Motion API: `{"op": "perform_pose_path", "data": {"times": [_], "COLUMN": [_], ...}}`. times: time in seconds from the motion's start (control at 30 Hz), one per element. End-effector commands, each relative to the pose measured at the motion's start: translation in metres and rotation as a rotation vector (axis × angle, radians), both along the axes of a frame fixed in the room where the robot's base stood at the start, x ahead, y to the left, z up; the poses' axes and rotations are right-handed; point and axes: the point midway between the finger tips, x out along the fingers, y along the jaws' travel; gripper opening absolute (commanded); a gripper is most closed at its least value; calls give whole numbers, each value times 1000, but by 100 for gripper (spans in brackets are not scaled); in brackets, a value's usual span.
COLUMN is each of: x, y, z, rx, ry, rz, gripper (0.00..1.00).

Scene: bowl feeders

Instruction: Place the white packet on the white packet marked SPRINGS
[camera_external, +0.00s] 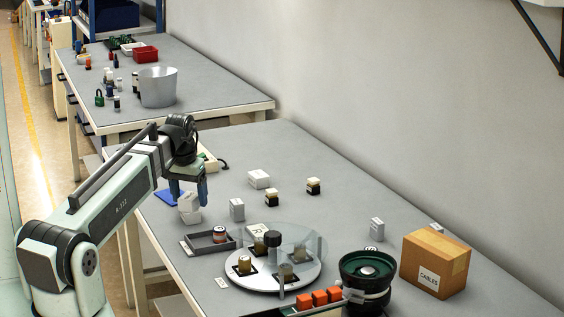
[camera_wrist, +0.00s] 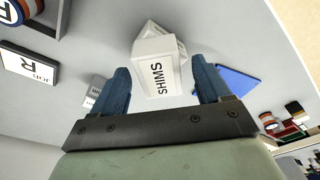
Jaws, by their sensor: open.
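My gripper (camera_external: 188,190) is open, low over the near left of the grey table, above two white packets. The upper white packet (camera_external: 188,201) rests tilted on the lower white packet (camera_external: 190,217). In the wrist view, a white packet marked SHIMS (camera_wrist: 158,78) lies between my gripper's two blue fingers (camera_wrist: 163,85), with gaps on both sides. Part of another white packet (camera_wrist: 152,28) shows behind it. No label reading SPRINGS is legible in either view. The lower packet is partly hidden.
A grey tray with a can (camera_external: 190,246), a turntable (camera_external: 225,275), a bowl feeder (camera_external: 367,265) and a cardboard CABLES box (camera_external: 425,250) occupy the front. A blue sheet (camera_external: 163,196) lies behind the packets.

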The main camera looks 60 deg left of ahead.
Motion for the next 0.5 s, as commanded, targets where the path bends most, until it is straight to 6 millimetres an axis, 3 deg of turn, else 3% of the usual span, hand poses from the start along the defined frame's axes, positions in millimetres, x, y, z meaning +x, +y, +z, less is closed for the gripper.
{"op": "perform_pose_path", "data": {"times": [0.5], "x": [-7], "y": [-6], "z": [65], "rx": [1], "ry": [-1], "rz": [0], "gripper": [77]}}
